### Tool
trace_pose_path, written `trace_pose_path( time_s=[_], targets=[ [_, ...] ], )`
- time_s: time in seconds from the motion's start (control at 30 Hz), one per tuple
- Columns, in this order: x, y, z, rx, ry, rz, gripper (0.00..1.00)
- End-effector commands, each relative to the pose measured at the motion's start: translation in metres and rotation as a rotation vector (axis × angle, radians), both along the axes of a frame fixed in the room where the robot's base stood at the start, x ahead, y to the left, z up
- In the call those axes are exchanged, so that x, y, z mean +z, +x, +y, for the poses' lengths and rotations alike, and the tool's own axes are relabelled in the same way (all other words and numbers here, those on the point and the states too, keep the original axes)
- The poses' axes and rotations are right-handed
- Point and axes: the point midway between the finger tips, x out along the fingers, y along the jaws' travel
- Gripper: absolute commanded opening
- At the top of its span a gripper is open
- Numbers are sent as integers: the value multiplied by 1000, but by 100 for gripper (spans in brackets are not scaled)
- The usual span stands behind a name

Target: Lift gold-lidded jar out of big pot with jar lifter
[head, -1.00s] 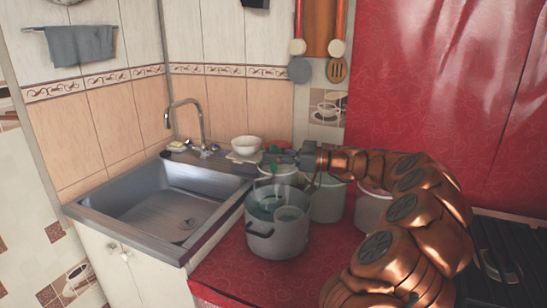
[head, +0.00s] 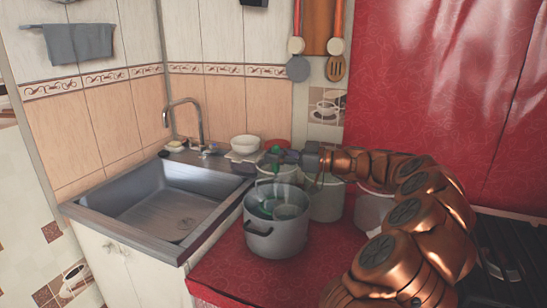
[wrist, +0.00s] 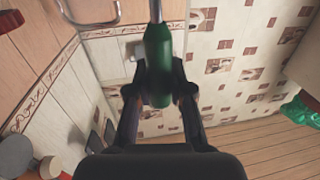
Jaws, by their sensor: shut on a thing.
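My gripper (wrist: 158,95) is shut on the green handle of the jar lifter (wrist: 158,65), whose metal shaft runs past the top of the wrist view. In the head view my gripper (head: 284,157) is above the back rim of the big pot (head: 277,241), and the lifter's green part shows at its tip. The lifter's lower end hangs toward the pot and is hard to make out. Inside the pot are a greenish shape and a pale round shape. I cannot make out a gold lid, nor whether the lifter touches a jar.
A steel sink (head: 160,212) lies left of the pot. Pale pots (head: 326,200) stand behind and right of it, under my arm. A white bowl (head: 245,145) is at the back. The red counter (head: 240,278) in front is clear. A stove (head: 500,250) is at right.

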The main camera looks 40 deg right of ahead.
Motion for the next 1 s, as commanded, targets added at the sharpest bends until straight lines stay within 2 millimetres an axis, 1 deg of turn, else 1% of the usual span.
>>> trace_pose_path(
  time_s=[1.0],
  targets=[
    [-1,-21,-12,2,-1,1,0]
  ],
)
